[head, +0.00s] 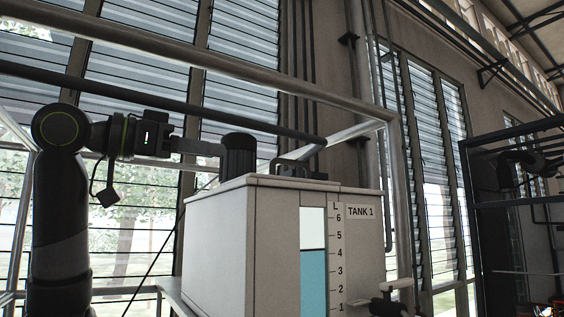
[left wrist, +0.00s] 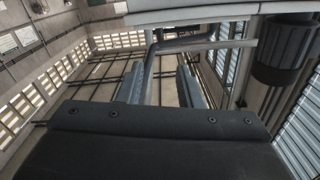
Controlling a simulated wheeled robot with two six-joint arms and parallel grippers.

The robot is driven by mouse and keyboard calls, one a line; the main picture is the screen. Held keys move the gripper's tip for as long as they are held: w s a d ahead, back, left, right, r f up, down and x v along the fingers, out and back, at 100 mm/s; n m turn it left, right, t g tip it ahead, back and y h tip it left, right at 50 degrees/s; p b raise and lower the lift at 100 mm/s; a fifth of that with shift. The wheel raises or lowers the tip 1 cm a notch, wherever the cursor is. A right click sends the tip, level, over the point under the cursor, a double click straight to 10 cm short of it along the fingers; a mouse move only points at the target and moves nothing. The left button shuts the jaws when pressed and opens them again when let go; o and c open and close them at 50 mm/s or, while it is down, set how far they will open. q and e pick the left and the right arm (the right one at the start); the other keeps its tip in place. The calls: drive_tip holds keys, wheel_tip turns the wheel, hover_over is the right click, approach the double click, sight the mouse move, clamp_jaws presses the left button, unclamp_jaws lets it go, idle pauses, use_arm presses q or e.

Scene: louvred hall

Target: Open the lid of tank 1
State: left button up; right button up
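Tank 1 (head: 222,240) is a pale box with a "TANK 1" label, a numbered level scale and a blue-filled sight window. Its lid (head: 262,182) looks shut, with a dark U-shaped handle (head: 290,164) on top. A black cylinder (head: 238,156) stands by the handle and shows in the left wrist view (left wrist: 284,50). My left gripper (head: 205,147) is level with the cylinder's upper part, to its left in the head view. In the left wrist view its fingers (left wrist: 160,86) are apart. A grey bent bar lies beyond them; whether it is the handle is unclear. My right gripper is not in view.
Metal rails (head: 190,52) cross above and behind the tank. A valve (head: 388,302) projects at its lower right front. A black frame (head: 512,203) stands at the right. Louvred windows (head: 140,60) line the wall behind.

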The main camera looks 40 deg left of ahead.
sight(284, 161)
use_arm(q)
drive_tip(key=p+x, duration=0.5)
drive_tip(key=x, duration=0.9)
drive_tip(key=shift+w+d, duration=0.1)
drive_tip(key=shift+w, duration=0.25)
drive_tip(key=shift+w+d, duration=0.15)
drive_tip(key=shift+w, duration=0.2)
clamp_jaws()
